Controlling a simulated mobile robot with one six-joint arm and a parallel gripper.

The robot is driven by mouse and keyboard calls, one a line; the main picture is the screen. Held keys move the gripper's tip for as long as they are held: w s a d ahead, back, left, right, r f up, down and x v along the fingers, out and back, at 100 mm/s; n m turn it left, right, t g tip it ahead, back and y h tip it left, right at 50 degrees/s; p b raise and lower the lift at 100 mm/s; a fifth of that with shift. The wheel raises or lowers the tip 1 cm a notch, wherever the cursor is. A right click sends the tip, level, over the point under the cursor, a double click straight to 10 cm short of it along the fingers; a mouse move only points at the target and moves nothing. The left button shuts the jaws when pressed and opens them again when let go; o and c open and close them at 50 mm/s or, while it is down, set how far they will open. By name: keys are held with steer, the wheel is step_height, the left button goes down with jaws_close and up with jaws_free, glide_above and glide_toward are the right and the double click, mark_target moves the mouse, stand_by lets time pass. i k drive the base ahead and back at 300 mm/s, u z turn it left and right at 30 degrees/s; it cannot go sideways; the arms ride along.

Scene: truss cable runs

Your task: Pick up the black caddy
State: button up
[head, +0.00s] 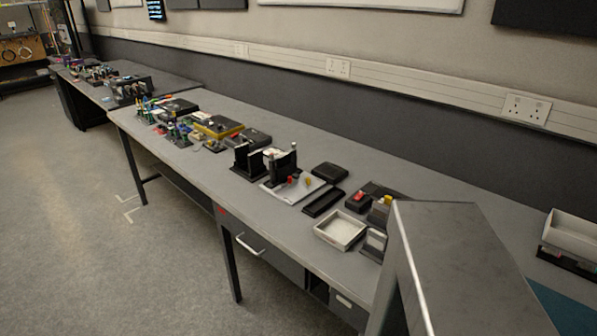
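Several small black holders stand on the long grey bench (205,103), and I cannot tell for sure which is the black caddy. One black upright holder (248,161) stands near the bench's middle. Another black upright holder (283,166) stands just right of it, by a pale board (292,191) with small red and yellow parts. Farther right is a low black box (358,202) with a red item on top. A dark holder (379,212) with a yellow item is beside it. My gripper is not in view.
A white open tray (340,230) sits at the bench's front edge. A black flat case (330,172) and a black bar (323,201) lie behind it. A large grey slab shape (450,255) hides part of the bench at lower right. The floor (120,250) at left is clear.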

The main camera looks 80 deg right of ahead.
mark_target(277, 177)
steer(key=z, duration=0.65)
steer(key=k, duration=0.65)
steer(key=z, duration=0.05)
steer(key=i, duration=0.65)
steer(key=z, duration=0.05)
